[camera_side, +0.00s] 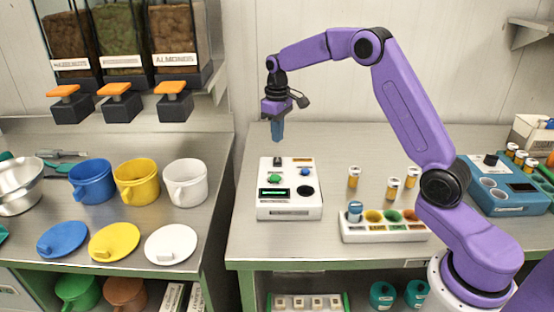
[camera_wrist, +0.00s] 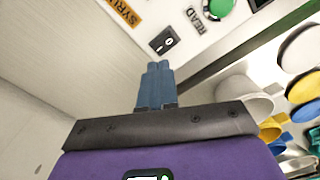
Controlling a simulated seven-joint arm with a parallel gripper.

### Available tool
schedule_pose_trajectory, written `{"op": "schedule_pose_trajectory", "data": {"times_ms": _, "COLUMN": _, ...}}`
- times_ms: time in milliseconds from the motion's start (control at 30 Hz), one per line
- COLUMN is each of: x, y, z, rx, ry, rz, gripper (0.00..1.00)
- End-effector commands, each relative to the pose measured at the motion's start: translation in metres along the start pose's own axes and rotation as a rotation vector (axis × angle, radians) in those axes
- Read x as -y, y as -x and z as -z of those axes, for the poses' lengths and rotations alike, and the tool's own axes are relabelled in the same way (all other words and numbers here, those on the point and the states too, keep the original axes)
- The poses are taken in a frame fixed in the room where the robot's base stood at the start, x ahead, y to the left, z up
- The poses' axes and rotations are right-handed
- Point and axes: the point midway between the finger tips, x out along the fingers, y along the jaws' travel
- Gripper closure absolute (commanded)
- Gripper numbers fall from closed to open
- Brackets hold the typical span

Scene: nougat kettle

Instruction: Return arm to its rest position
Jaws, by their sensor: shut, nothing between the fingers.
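My gripper (camera_side: 277,136) hangs pointing down above the back of a white device (camera_side: 290,206) on the right-hand table. Its blue fingers are together with nothing between them; they also show closed in the wrist view (camera_wrist: 158,70). The fingers appear apart from the device.
Blue (camera_side: 92,181), yellow (camera_side: 137,182) and white (camera_side: 186,183) mugs stand on the left table, with matching lids in front. A white tray with coloured wells (camera_side: 352,233), small orange vials (camera_side: 392,188) and a blue device (camera_side: 503,187) stand right. Hoppers with orange handles (camera_side: 116,88) hang at the back left.

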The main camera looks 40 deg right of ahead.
Motion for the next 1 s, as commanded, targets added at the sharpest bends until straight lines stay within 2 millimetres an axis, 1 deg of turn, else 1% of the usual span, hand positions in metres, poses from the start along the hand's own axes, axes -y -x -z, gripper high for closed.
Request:
{"op": "schedule_pose_trajectory", "data": {"times_ms": 100, "x": 0.000, "y": 0.007, "z": 0.000, "rx": 0.000, "ry": 0.000, "rz": 0.000, "gripper": 1.00}}
{"op": "schedule_pose_trajectory", "data": {"times_ms": 200, "x": 0.000, "y": 0.011, "z": 0.000, "rx": 0.000, "ry": -0.001, "rz": 0.000, "gripper": 1.00}}
{"op": "schedule_pose_trajectory", "data": {"times_ms": 500, "x": 0.000, "y": 0.012, "z": 0.000, "rx": 0.001, "ry": 0.000, "rz": 0.000, "gripper": 1.00}}
{"op": "schedule_pose_trajectory", "data": {"times_ms": 600, "x": 0.007, "y": 0.014, "z": -0.002, "rx": 0.000, "ry": 0.012, "rz": 0.000, "gripper": 1.00}}
{"op": "schedule_pose_trajectory", "data": {"times_ms": 667, "x": 0.017, "y": 0.016, "z": -0.005, "rx": -0.001, "ry": 0.030, "rz": 0.000, "gripper": 1.00}}
{"op": "schedule_pose_trajectory", "data": {"times_ms": 767, "x": 0.045, "y": 0.024, "z": -0.016, "rx": -0.003, "ry": 0.079, "rz": 0.000, "gripper": 1.00}}
{"op": "schedule_pose_trajectory", "data": {"times_ms": 800, "x": 0.059, "y": 0.027, "z": -0.022, "rx": -0.005, "ry": 0.106, "rz": 0.000, "gripper": 1.00}}
{"op": "schedule_pose_trajectory", "data": {"times_ms": 867, "x": 0.081, "y": 0.031, "z": -0.034, "rx": -0.006, "ry": 0.147, "rz": 0.000, "gripper": 1.00}}
{"op": "schedule_pose_trajectory", "data": {"times_ms": 900, "x": 0.094, "y": 0.034, "z": -0.043, "rx": -0.006, "ry": 0.174, "rz": 0.000, "gripper": 1.00}}
{"op": "schedule_pose_trajectory", "data": {"times_ms": 967, "x": 0.114, "y": 0.038, "z": -0.058, "rx": -0.009, "ry": 0.216, "rz": 0.000, "gripper": 1.00}}
{"op": "schedule_pose_trajectory", "data": {"times_ms": 1000, "x": 0.126, "y": 0.040, "z": -0.069, "rx": -0.009, "ry": 0.243, "rz": 0.000, "gripper": 1.00}}
